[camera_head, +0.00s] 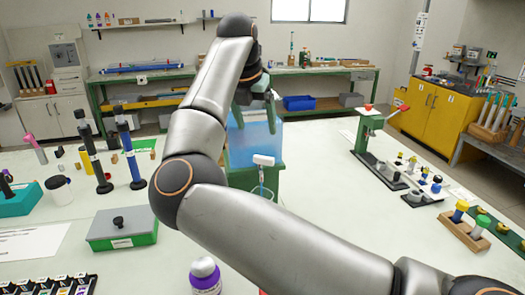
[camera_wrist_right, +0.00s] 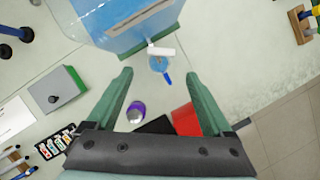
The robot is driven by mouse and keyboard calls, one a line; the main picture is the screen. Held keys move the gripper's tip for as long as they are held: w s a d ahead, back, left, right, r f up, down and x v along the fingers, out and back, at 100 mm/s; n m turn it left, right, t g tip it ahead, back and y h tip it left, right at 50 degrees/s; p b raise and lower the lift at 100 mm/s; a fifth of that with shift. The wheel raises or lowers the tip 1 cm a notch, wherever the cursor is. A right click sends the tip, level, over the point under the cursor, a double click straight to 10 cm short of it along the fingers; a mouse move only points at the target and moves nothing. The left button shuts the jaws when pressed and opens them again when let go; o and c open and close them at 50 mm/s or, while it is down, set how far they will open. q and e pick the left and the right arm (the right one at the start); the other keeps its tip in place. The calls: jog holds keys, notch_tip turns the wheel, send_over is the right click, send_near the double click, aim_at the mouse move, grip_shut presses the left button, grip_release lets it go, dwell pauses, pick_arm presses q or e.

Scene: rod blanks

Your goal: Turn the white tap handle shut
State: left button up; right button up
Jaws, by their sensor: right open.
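The white tap handle (camera_head: 263,160) sits at the front of a translucent blue water tank (camera_head: 240,140), which stands on a green base. In the right wrist view the handle (camera_wrist_right: 161,51) is a white bar lying crosswise beyond the fingertips. A small round blue thing (camera_wrist_right: 158,65) shows just below it, partly hidden by the handle. My right gripper (camera_head: 257,108) has green fingers and is above the tank in the head view. In the wrist view the gripper (camera_wrist_right: 157,76) is open, with nothing between its fingertips. My left gripper is not in view.
A green-and-grey box (camera_head: 122,228) and black stands (camera_head: 97,160) are on the table left of the tank. A purple bottle (camera_head: 205,278) stands at the front. A green press (camera_head: 370,140) is at the right.

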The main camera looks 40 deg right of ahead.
aim_at(264, 157)
jog(key=p+x, duration=0.1)
jog(key=x, duration=1)
jog(key=shift+d+f+p, duration=0.25)
jog(key=shift+p, duration=0.05)
jog(key=c, duration=1.1)
jog(key=n+b, duration=0.1)
jog(key=b, duration=0.1)
jog(key=n+t+b, duration=0.1)
jog(key=n, duration=0.1)
jog(key=shift+d+f+b, duration=0.15)
jog(key=shift+d+b, duration=0.05)
jog(key=shift+b, duration=0.15)
jog(key=shift+w+d+n+t+y+b, duration=0.1)
jog(key=shift+n+t+y+b, duration=0.25)
jog(key=shift+n+b, duration=0.55)
jog(key=shift+d+n+t+y+b, duration=0.15)
jog(key=shift+n+y+b, duration=0.3)
jog(key=shift+n+b, duration=0.4)
jog(key=shift+a+r+n, duration=0.1)
jog(key=shift+r+n, duration=0.15)
